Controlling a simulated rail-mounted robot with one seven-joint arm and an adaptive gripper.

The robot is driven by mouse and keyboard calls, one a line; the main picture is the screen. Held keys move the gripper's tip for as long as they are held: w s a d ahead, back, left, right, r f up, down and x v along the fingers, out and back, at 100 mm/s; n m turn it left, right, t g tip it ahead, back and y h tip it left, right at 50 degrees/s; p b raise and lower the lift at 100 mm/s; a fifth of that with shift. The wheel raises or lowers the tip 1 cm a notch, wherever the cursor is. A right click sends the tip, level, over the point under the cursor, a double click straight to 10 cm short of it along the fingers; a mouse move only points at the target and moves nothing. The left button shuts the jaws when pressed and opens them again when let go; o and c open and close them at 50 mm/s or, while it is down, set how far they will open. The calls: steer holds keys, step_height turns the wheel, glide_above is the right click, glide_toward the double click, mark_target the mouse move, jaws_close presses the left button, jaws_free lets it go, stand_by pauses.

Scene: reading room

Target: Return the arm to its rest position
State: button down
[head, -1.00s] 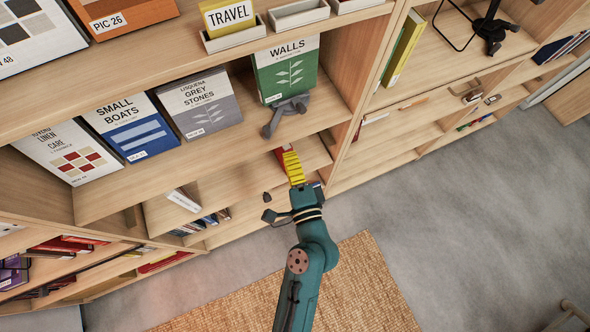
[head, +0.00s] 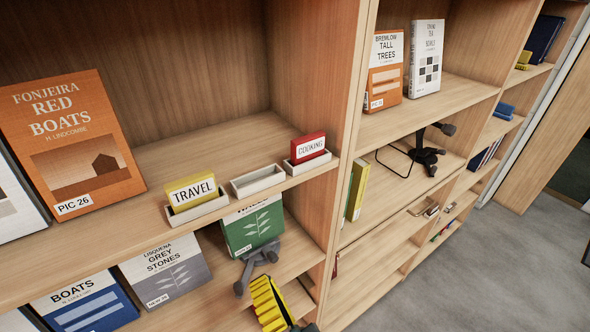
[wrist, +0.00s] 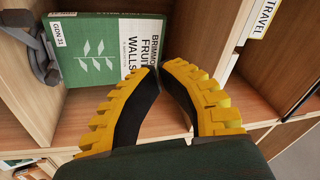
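My gripper (head: 268,303) shows at the bottom of the head view, in front of the lower shelves. Its yellow ribbed fingers with black pads lean together in the wrist view (wrist: 160,70). The tips meet or nearly meet, and nothing is held between them. Past the tips stands a green and white book, Walls (head: 252,226), on its shelf; it also shows in the wrist view (wrist: 100,58). The rest of my arm is mostly out of the head view.
A grey stand (head: 258,266) sits at the shelf edge beside the green book. Above are a yellow Travel card (head: 191,190), an empty holder (head: 258,180) and a red Cooking card (head: 307,148). An orange book (head: 72,145) stands at left. Floor (head: 455,270) is open at lower right.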

steer(key=d+r+n+t+h, duration=0.25)
steer(key=r+n, duration=0.45)
steer(key=r, duration=1.1)
steer(key=s+d+r+t+h+p, duration=0.2)
steer(key=s+d+r+h, duration=0.3)
steer(key=d+r+h, duration=0.35)
step_height(320, 180, up, 15)
steer(key=p, duration=1.7)
steer(key=shift+w+d+n, duration=0.15)
steer(key=shift+d+n, duration=0.15)
steer(key=shift+d, duration=0.15)
